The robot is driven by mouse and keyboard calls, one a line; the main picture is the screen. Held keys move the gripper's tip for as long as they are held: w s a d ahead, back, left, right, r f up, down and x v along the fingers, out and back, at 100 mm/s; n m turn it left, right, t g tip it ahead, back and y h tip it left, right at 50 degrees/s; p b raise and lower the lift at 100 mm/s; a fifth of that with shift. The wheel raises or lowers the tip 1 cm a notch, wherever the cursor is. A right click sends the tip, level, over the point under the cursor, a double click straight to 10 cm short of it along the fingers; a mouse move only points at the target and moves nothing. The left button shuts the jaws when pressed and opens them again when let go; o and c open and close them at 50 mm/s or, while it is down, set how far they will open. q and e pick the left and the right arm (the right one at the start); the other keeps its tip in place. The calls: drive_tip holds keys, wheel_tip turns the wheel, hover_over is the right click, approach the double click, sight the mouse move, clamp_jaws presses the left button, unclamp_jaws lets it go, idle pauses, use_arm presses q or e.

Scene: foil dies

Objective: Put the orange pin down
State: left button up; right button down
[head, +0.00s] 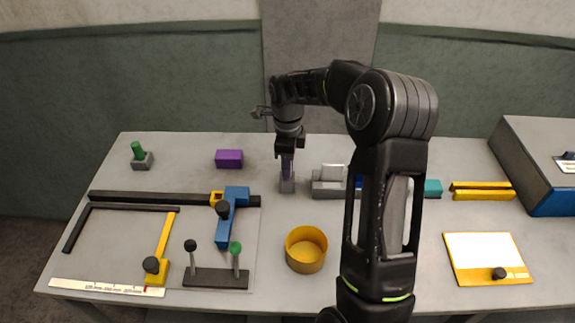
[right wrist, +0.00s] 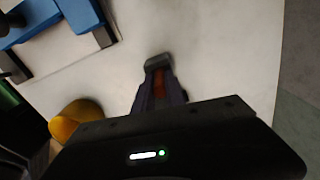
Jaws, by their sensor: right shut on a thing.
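My right gripper (head: 287,168) points straight down at the back middle of the table. It is shut on the orange pin (right wrist: 160,87), which shows as an orange strip between the fingers in the right wrist view. A small grey block (head: 287,186) is directly at the fingertips; it also shows in the right wrist view (right wrist: 157,62). The pin's lower end is hidden, so I cannot tell whether it sits in the block. In the head view the fingers hide the pin. My left gripper is not in view.
A green pin (head: 138,150) stands in a grey block at the back left. A purple block (head: 229,159) lies left of the gripper, a grey stepped block (head: 328,188) just right. A yellow round bin (head: 306,262) stands in front. A blue clamp (head: 232,215) lies front left.

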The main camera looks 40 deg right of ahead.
drive_tip(key=shift+f, duration=0.1)
drive_tip(key=c, duration=1.4)
unclamp_jaws()
wheel_tip(320, 180, up, 12)
drive_tip(key=shift+r+b, duration=0.15)
drive_tip(key=shift+b, duration=0.5)
